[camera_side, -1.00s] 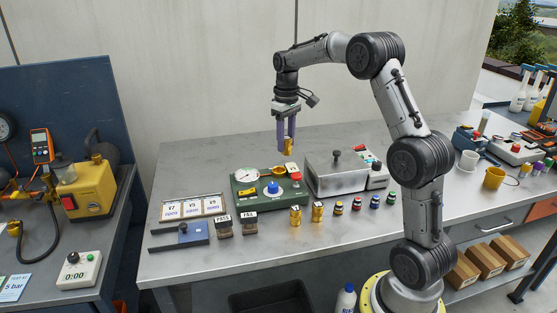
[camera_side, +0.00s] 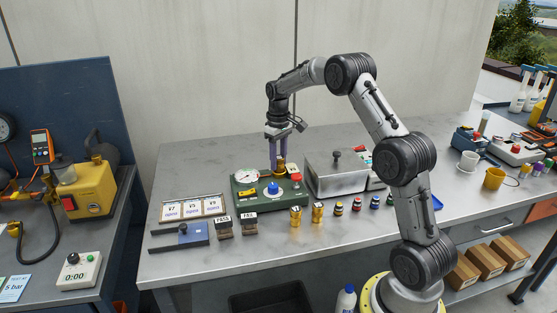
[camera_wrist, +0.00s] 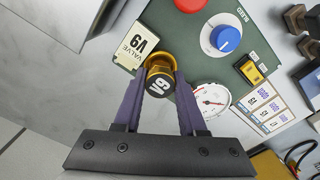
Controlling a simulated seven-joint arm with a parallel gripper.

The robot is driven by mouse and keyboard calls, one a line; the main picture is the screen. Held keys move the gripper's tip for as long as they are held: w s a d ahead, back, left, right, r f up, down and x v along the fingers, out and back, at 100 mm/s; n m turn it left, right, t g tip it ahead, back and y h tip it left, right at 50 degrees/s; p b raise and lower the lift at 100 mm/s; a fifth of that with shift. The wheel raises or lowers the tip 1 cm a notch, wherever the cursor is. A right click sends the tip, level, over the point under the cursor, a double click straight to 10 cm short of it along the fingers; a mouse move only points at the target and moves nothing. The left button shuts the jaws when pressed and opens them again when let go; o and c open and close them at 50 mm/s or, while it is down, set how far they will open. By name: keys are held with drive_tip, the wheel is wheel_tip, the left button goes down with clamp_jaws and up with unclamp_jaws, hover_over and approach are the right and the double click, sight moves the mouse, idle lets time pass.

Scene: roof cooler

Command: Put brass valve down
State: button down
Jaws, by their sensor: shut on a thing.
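My gripper (camera_side: 279,167) is shut on the brass valve (camera_wrist: 158,84), which shows between the purple fingers in the wrist view with a black lettered cap facing the camera. The valve is at the back of the green test unit (camera_side: 240,201), at the brass ring socket (camera_wrist: 160,59). I cannot tell whether it is seated in the socket or just above it. A white tag reading VALVE V9 (camera_wrist: 131,44) is beside the socket. The unit also carries a blue knob (camera_wrist: 225,38), a red button (camera_wrist: 190,4) and a dial gauge (camera_wrist: 211,99).
Two other brass valves (camera_side: 296,215) stand in front of the unit, with several small coloured-banded parts (camera_side: 356,204) to their right. A silver lidded box (camera_side: 335,176) is close on the right. A tray of labelled cards (camera_side: 192,208) lies left. The bench behind is clear.

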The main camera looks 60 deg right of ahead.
sight(278, 157)
drive_tip(key=shift+f, duration=0.2)
drive_tip(key=shift+f, duration=0.45)
drive_tip(key=shift+c, duration=2.4)
unclamp_jaws()
drive_tip(key=shift+s+f, duration=0.15)
drive_tip(key=shift+f, duration=0.05)
drive_tip(key=shift+r, duration=0.1)
wheel_tip(278, 157, up, 13)
drive_tip(key=s+a+r+t, duration=0.1)
drive_tip(key=s+a+r, duration=0.3)
drive_tip(key=a+r, duration=0.3)
drive_tip(key=s+a+r+n+t, duration=0.1)
drive_tip(key=s+a+r+t, duration=0.1)
drive_tip(key=s+a, duration=0.7)
drive_tip(key=s+a+f+t, duration=0.1)
drive_tip(key=s+a+f, duration=0.1)
drive_tip(key=s, duration=0.3)
drive_tip(key=s+a+f, duration=0.2)
drive_tip(key=s+a, duration=0.2)
drive_tip(key=s, duration=0.1)
drive_tip(key=s+a+f+n+t, duration=0.1)
drive_tip(key=s+a+f, duration=0.2)
drive_tip(key=s, duration=0.2)
drive_tip(key=shift+s+a+t, duration=0.15)
drive_tip(key=shift+s+t, duration=0.05)
drive_tip(key=shift+t, duration=0.1)
